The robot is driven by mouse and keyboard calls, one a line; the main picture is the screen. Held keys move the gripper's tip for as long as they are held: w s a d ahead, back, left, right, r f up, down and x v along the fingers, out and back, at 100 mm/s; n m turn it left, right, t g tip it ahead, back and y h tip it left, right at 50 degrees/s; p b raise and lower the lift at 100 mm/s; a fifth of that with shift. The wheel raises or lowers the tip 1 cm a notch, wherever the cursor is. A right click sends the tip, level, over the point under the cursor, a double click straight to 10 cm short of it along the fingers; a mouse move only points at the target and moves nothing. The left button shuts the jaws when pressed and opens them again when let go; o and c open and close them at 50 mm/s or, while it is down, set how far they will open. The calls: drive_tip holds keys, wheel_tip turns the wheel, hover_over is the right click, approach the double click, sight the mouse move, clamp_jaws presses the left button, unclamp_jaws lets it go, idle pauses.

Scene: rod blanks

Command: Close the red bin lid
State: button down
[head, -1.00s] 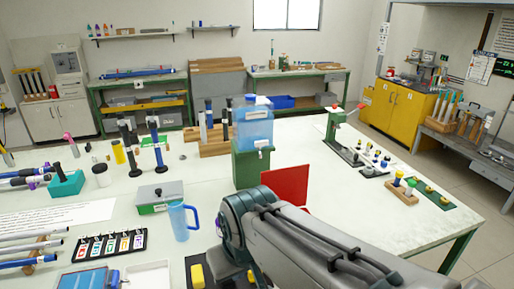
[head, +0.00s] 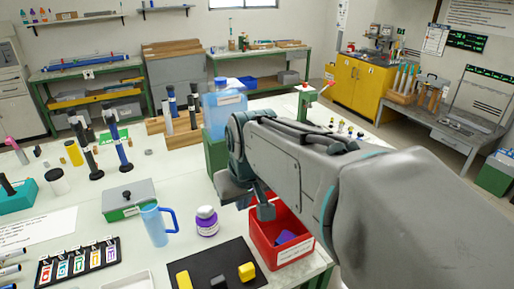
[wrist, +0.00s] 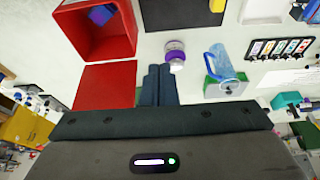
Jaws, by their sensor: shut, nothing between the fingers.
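The red bin (head: 282,248) stands at the table's front with its top open and a blue-purple piece inside. It also shows at the top left of the wrist view (wrist: 119,45). Its red lid (wrist: 104,86) is swung open, joined along the bin's edge; in the head view my arm hides it. My gripper is shut and empty, its two dark fingers (wrist: 159,69) side by side just right of the lid in the wrist view. I cannot tell whether they touch the lid. In the head view my arm reaches across above and behind the bin.
A black mat (head: 215,270) with yellow blocks lies left of the bin. A purple-banded jar (head: 207,222), a blue jug (head: 155,224) and a grey-lidded box (head: 128,201) stand further left. A blue water container (head: 226,112) on a green stand is behind my arm.

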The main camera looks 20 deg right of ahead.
drive_tip(key=w+d+r+t+b, duration=0.1)
drive_tip(key=w+d+b, duration=0.2)
drive_tip(key=w+d, duration=0.75)
drive_tip(key=w+d+r+t+b, duration=0.15)
drive_tip(key=w+d, duration=0.45)
drive_tip(key=w, duration=0.9)
wheel_tip(320, 180, down, 10)
drive_tip(key=shift+g+p, duration=0.4)
drive_tip(key=shift+g, duration=0.05)
drive_tip(key=shift+d, duration=0.1)
drive_tip(key=shift+s+b, duration=0.1)
drive_tip(key=shift+b, duration=0.45)
